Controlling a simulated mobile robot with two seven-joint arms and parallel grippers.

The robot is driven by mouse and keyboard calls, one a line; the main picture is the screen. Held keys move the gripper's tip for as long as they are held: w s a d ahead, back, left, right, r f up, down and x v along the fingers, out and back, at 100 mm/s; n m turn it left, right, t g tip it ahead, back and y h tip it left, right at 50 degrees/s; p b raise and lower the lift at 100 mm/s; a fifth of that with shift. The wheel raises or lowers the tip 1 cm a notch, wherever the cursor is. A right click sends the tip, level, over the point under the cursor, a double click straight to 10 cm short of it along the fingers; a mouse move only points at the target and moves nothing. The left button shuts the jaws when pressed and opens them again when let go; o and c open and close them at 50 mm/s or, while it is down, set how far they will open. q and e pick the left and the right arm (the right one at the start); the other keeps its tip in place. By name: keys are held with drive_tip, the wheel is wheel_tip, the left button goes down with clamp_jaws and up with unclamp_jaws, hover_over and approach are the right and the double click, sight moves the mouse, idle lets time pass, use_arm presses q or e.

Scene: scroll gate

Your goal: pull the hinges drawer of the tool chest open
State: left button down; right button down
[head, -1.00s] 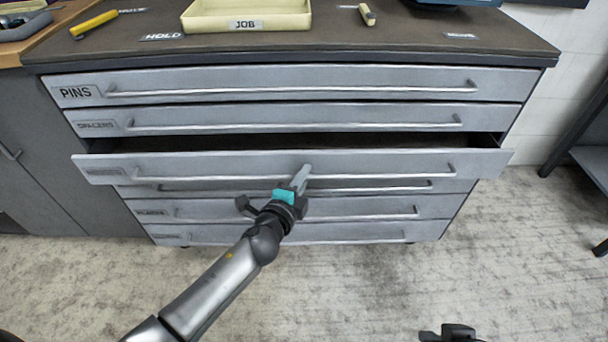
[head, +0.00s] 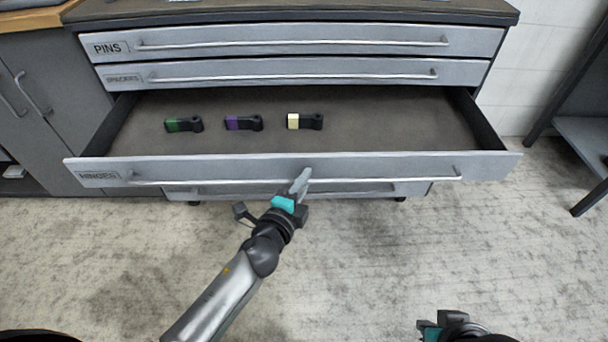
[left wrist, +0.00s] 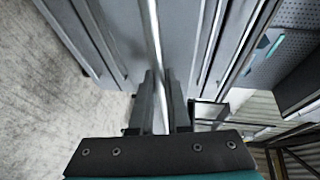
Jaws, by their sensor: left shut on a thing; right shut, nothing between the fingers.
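The hinges drawer (head: 400,165) is pulled well out of the tool chest (head: 290,42), and its inside shows in the head view. Its label reads HINGES at the left of its front. My left gripper (head: 301,182) is shut on the long bar handle (head: 220,181) of this drawer, near the middle. In the left wrist view the handle (left wrist: 152,40) runs between the two fingers (left wrist: 161,100). My right gripper (head: 440,325) is shut and empty, low at the right, away from the chest.
In the drawer lie a green and black hinge (head: 184,124), a purple and black one (head: 244,123) and a cream and black one (head: 305,121). The pins drawer (head: 300,42) and spacers drawer (head: 300,73) above are closed. Open floor (head: 360,260) lies in front; a dark stand (head: 585,140) is at the right.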

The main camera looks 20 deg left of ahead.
use_arm(q)
drive_tip(key=shift+s+d, duration=0.1)
drive_tip(key=shift+s, duration=0.1)
use_arm(e)
drive_tip(key=shift+s+f, duration=0.1)
drive_tip(key=shift+s, duration=0.05)
use_arm(q)
drive_tip(key=c, duration=0.9)
unclamp_jaws()
use_arm(e)
drive_tip(key=shift+d, duration=0.1)
use_arm(q)
drive_tip(key=p+v, duration=0.1)
drive_tip(key=v, duration=1.4)
drive_tip(key=shift+s+p, duration=0.15)
drive_tip(key=shift+p, duration=0.25)
use_arm(e)
wheel_tip(320, 180, down, 4)
drive_tip(key=shift+r+g, duration=0.1)
drive_tip(key=shift+g, duration=0.3)
drive_tip(key=shift+r, duration=0.1)
